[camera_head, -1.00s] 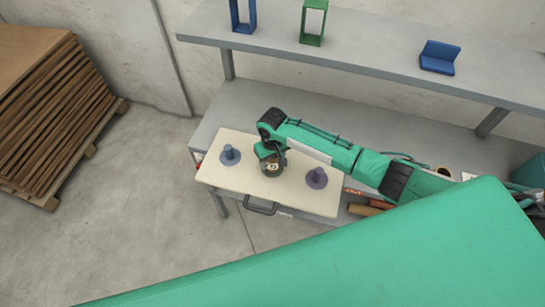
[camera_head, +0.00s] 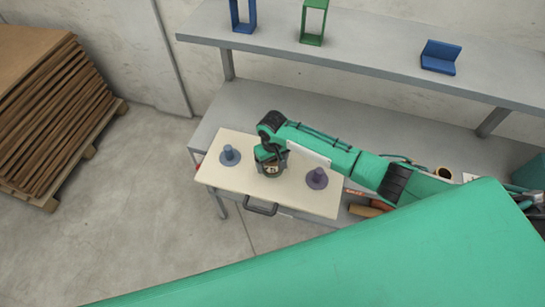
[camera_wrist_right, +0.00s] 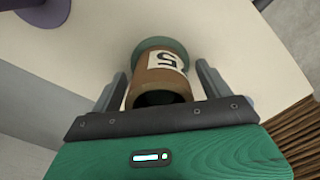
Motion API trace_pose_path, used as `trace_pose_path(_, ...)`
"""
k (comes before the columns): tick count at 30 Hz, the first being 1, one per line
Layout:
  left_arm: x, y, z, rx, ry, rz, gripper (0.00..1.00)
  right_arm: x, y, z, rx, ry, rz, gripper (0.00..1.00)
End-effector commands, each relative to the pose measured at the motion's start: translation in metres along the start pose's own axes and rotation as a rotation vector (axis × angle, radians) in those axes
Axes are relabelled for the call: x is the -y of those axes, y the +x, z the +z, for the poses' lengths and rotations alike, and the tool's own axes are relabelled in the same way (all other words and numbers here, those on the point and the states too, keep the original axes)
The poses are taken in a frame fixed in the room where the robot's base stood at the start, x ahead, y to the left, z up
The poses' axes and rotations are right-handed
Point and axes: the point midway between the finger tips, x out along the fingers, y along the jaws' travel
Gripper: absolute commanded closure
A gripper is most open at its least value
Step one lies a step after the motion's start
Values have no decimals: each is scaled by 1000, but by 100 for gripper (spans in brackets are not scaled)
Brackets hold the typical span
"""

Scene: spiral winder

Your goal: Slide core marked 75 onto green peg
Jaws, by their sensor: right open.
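A brown cardboard core (camera_wrist_right: 157,82) with a white label sits around the green peg, whose wide green base (camera_wrist_right: 165,45) shows at its far end in the right wrist view. A dark 5 is readable on the label; the rest of the number is turned out of sight. My right gripper (camera_wrist_right: 162,88) is open, one finger on each side of the core, with gaps showing. In the head view my right gripper (camera_head: 271,158) is at the core over the middle of the cream board. The peg's shaft is hidden inside the core. My left gripper is not in view.
A blue-grey peg (camera_head: 229,156) stands to the left and a purple peg (camera_head: 317,178) to the right on the cream board (camera_head: 230,182). Orange-brown cores (camera_head: 365,210) lie on the right, partly behind my arm. A grey shelf (camera_head: 380,57) runs above the bench.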

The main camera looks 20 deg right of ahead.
Motion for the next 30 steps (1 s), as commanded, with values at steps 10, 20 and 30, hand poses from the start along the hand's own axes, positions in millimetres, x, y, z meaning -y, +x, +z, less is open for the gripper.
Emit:
trace_pose_path(10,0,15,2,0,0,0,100,0,-52,-1,-5,-1,-1,20)
trace_pose_path(20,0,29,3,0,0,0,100,0,-119,-1,-3,-1,0,20)
trace_pose_path(30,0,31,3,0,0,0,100,0,-137,0,0,1,0,20)
